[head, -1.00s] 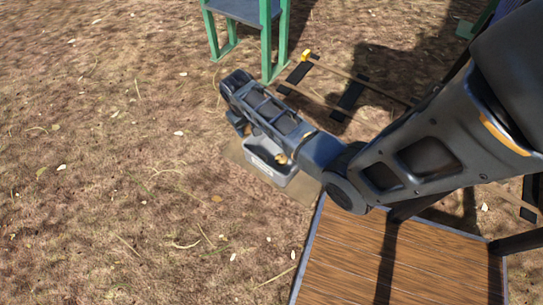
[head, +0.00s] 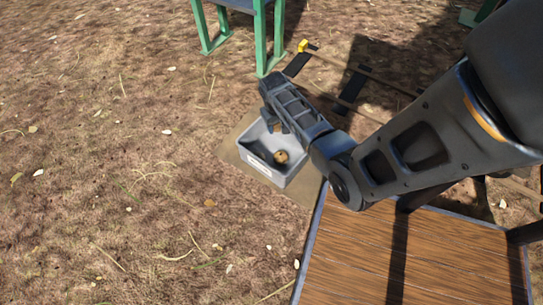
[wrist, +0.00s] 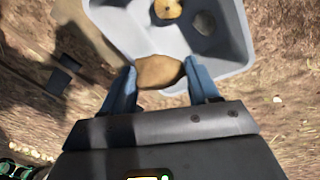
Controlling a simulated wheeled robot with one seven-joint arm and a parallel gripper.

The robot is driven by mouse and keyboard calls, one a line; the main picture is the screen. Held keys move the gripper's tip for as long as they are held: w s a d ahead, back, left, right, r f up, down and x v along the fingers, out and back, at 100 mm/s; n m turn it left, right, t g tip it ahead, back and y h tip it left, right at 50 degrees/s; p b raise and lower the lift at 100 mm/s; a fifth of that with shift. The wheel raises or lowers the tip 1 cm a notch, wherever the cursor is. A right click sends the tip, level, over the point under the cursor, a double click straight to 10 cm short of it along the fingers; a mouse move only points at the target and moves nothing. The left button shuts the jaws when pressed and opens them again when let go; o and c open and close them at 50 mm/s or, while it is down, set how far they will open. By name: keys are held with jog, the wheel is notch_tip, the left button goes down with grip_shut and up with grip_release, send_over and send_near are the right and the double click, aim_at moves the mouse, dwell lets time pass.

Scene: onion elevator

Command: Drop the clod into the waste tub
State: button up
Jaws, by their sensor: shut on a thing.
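The clod (wrist: 160,72) is a tan-brown lump. In the wrist view it sits between the two blue fingers of my gripper (wrist: 161,76), which is shut on it. The grey waste tub (head: 258,167) stands on the ground in the head view, with a pale label on its front. The tub also shows in the wrist view (wrist: 118,26), beyond and below the clod. A round yellow-brown thing (wrist: 168,8) lies in the tub, beside a darker grey patch or lump. In the head view my gripper (head: 276,124) is over the tub's far left part; the clod cannot be made out there.
The tub stands on a flat tan mat (head: 238,158). A wooden-topped platform (head: 400,255) is at the lower right. A green-legged stand (head: 262,40) and a rail-like frame with a yellow piece (head: 303,46) are behind. Open ground lies to the left.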

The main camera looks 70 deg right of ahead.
jog(key=shift+f+b, duration=1.1)
jog(key=shift+f, duration=0.35)
jog(key=o, duration=1.2)
jog(key=shift+o, duration=0.2)
jog(key=r+p, duration=0.1)
jog(key=r, duration=0.1)
jog(key=a+r+p, duration=0.1)
jog(key=r, duration=0.2)
jog(key=r+p, duration=0.2)
jog(key=shift+w+a+r, duration=0.15)
jog(key=shift+r, duration=0.25)
